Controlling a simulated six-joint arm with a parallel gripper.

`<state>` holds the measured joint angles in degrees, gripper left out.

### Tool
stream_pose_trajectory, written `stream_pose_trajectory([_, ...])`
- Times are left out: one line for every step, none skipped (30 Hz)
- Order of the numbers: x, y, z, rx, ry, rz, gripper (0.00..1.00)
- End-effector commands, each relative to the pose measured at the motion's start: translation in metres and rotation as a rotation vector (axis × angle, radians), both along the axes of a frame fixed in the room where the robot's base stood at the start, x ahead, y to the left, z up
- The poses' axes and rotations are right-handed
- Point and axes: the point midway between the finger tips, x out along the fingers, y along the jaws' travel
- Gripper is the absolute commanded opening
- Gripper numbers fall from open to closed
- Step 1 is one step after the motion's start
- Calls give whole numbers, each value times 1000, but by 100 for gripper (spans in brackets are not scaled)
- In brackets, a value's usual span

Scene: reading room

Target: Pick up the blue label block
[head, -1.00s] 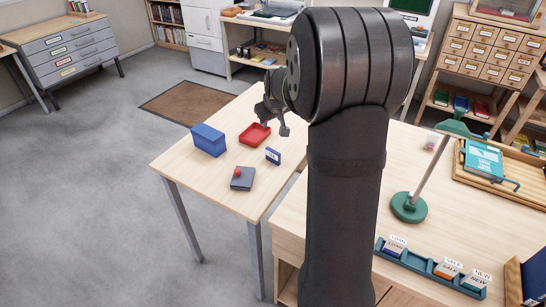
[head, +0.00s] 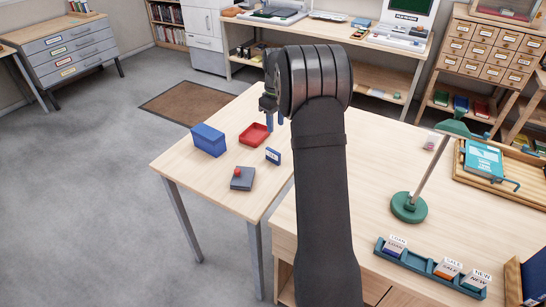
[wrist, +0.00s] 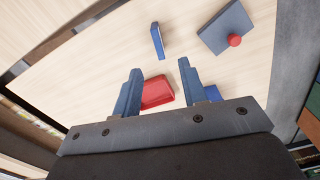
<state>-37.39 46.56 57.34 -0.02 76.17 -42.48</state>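A small blue block with a white label (head: 273,156) stands on the light wood side table (head: 225,201), right of the red tray. In the wrist view the blue block (wrist: 157,41) is a narrow upright shape beyond my fingertips, roughly in line with the gap between them. My gripper (head: 275,121) is above the far part of this table, beyond the block. In the wrist view my gripper (wrist: 158,78) has its two blue fingers spread, with nothing held between them. The block is apart from the fingers.
The red tray (head: 254,134), a larger blue box (head: 208,140) and a grey box with a red button (head: 242,178) stand near the block. A teal rack (head: 430,268) of labelled blocks and a green lamp base (head: 408,208) are on the right-hand table.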

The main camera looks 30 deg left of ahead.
Motion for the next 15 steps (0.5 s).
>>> stream_pose_trajectory([0,0,-9,-2,2,0,39])
stream_pose_trajectory([0,0,-15,-2,2,0,39])
stream_pose_trajectory([-1,-1,-23,-2,3,0,39])
stream_pose_trajectory([0,0,-30,-2,2,0,39])
stream_pose_trajectory([-1,0,-37,-2,3,-1,39])
stream_pose_trajectory([0,0,-46,-2,2,-1,39])
stream_pose_trajectory([0,-1,-52,-2,3,-1,39])
stream_pose_trajectory([0,-1,-59,-2,2,-1,39])
stream_pose_trajectory([0,-1,-68,-2,3,-1,39])
stream_pose_trajectory([0,-1,-74,-1,3,-1,39])
stream_pose_trajectory([0,0,-80,-2,2,-1,39])
stream_pose_trajectory([0,0,-87,-2,2,-1,39])
stream_pose_trajectory([0,0,-93,-1,1,-1,39])
stream_pose_trajectory([0,0,-98,-1,2,-1,39])
stream_pose_trajectory([0,0,-103,-2,2,-1,39])
